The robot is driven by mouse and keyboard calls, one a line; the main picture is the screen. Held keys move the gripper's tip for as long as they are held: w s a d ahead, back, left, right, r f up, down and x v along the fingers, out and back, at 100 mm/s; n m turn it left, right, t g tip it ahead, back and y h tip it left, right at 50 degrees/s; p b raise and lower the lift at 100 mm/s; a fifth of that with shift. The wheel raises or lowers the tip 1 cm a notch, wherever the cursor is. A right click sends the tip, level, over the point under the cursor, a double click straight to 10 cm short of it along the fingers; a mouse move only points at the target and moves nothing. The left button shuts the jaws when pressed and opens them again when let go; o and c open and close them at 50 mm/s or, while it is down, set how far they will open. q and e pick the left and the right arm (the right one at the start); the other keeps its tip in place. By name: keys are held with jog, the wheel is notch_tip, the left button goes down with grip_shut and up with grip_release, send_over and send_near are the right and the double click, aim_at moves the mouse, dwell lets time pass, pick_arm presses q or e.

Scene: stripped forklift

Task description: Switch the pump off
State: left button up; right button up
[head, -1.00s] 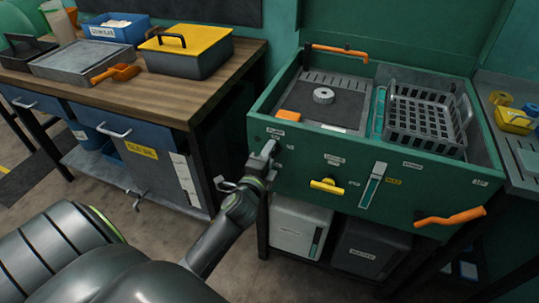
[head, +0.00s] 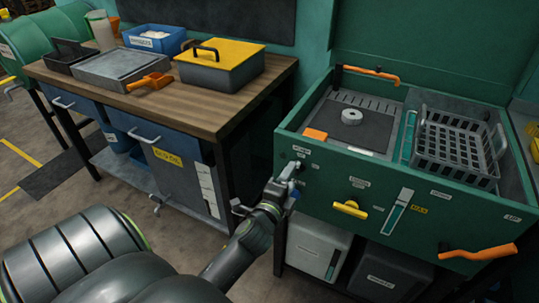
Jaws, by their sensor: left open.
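The green washing cabinet (head: 325,200) stands at the right, with its controls on the front panel. A small label (head: 302,150) sits at the panel's upper left, with a small dark control (head: 300,166) just below it, which I take to be the pump switch. Its position is too small to read. My left gripper (head: 289,175) is open and empty at the panel's left end, just left of and below that control. I cannot tell whether it touches the panel. My right gripper is not in view.
The panel also has a yellow handle (head: 350,209), a teal gauge (head: 398,212) and an orange lever (head: 478,252). A grey basket (head: 455,147) sits in the cabinet top. A wooden bench (head: 160,108) with trays stands left, with floor between.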

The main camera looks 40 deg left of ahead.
pick_arm(q)
jog(key=v, duration=1.4)
jog(key=shift+p, duration=0.3)
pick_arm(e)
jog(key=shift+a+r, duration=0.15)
pick_arm(q)
jog(key=shift+s+d, duration=0.1)
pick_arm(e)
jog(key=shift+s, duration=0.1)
